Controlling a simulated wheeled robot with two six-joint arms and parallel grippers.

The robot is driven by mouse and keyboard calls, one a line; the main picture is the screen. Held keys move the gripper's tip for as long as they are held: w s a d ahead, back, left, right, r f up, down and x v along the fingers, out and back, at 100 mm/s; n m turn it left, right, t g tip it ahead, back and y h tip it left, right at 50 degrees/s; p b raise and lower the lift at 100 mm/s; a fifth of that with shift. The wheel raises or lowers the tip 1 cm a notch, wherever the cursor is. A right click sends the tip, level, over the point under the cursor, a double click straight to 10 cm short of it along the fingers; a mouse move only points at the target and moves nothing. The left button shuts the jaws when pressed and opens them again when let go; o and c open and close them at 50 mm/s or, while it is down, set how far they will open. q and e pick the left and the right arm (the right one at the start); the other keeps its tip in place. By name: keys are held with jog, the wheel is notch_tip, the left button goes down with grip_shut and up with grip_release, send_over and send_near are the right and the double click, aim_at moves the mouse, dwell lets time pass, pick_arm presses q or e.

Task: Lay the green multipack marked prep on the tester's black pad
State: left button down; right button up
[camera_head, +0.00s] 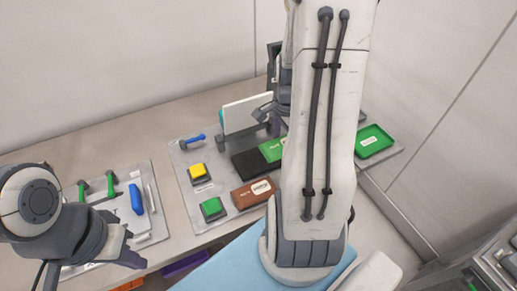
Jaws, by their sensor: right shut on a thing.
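The green multipack (271,151) with a white label shows left of my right arm; the arm hides its right part, and the label is too small to read. It overlaps the right part of the black pad (244,165); I cannot tell whether it touches the pad. My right gripper (270,119) is just behind and above the multipack, largely hidden by my arm. It is shut on the pack, though the contact is not clearly visible. My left gripper (134,248) is open and empty at the lower left, over the front edge of the bench.
A white upright panel (246,113) stands behind the pad. A brown labelled pack (253,194), yellow button (198,172) and green button (212,208) are in front and left. A blue-handled tool (193,140) lies at the left. A green tray (375,141) is at the right.

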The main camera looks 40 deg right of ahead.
send_over(260, 158)
notch_tip(260, 158, down, 4)
jog(key=shift+f+p, duration=0.15)
jog(key=shift+p, duration=0.3)
jog(key=shift+f+p, duration=0.3)
jog(key=shift+f, duration=1.8)
jog(key=shift+f, duration=0.2)
jog(key=o, duration=1.3)
jog(key=shift+o, duration=0.2)
jog(key=shift+r, duration=0.1)
jog(key=shift+r, duration=0.1)
